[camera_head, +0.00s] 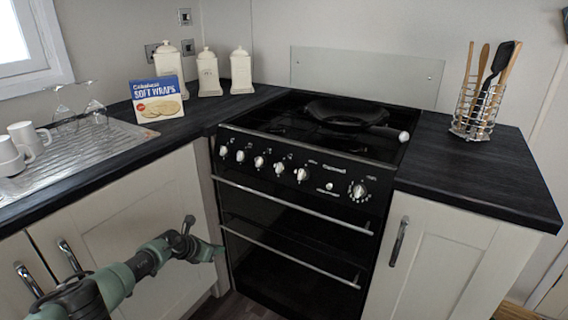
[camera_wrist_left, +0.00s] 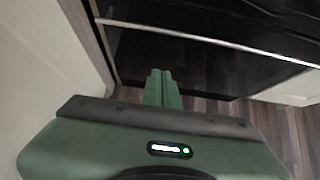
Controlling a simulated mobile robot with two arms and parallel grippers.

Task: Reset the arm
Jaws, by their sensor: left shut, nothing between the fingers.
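My left arm comes in from the lower left in the head view. Its green left gripper (camera_head: 217,253) is in front of the lower cupboards, near the left front edge of the black cooker (camera_head: 290,215). In the left wrist view the two green fingers of the left gripper (camera_wrist_left: 162,75) lie together, shut and empty. Below them is the dark wood floor (camera_wrist_left: 215,108), and the cooker's lower door with its metal handle (camera_wrist_left: 200,38) is ahead. My right gripper is in neither view.
A pan (camera_head: 346,113) sits on the hob. Canisters, a soft wraps box (camera_head: 158,100), glasses and mugs stand on the left worktop and drainer. A utensil holder (camera_head: 477,112) stands on the right worktop (camera_head: 475,170). Cupboard handles (camera_head: 70,257) stick out near my left arm.

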